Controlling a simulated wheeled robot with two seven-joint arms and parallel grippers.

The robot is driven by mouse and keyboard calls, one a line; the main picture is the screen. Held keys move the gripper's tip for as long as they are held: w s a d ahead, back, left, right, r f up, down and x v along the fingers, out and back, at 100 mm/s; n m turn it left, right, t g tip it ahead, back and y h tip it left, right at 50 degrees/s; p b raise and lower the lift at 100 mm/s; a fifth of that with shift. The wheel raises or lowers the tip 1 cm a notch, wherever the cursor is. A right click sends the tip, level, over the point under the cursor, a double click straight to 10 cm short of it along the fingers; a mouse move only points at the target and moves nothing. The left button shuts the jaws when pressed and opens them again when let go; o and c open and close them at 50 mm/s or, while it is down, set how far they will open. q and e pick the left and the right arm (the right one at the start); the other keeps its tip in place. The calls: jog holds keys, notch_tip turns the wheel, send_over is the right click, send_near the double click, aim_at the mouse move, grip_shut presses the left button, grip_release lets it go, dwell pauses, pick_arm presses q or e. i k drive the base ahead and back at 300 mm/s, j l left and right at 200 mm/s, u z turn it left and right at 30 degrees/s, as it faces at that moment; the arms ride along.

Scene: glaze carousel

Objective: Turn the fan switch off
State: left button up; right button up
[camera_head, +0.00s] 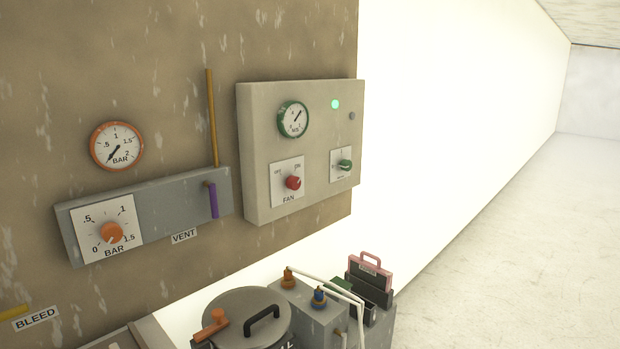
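The fan switch is a red knob (293,183) on a white plate marked OFF at upper left and ON at upper right, with FAN below. It sits low on the left side of a beige control box (257,150) on the wall. The knob seems turned toward the ON side, but its pointer is too small to be sure. A green lamp (335,104) on the box is lit. A green-rimmed gauge (293,119) above the switch has its needle pointing up and right. Neither of my grippers is in view.
A green knob (344,165) is right of the fan switch. Left are a grey panel (177,206) with an orange knob (112,232), a purple lever (213,200) and an orange gauge (117,146). Below stand a lidded pot (240,312) and a grey unit (308,312) with pipes.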

aim_at(293, 182)
jog(key=i+l+u, duration=0.1)
jog(key=l, duration=0.3)
jog(key=i+l+u, duration=0.1)
jog(key=l, duration=0.3)
jog(key=i+l, duration=0.2)
jog(key=l, duration=0.2)
jog(key=i+l+u, duration=0.15)
jog(key=l, duration=0.25)
jog(key=i+l+u, duration=0.1)
jog(key=l, duration=0.35)
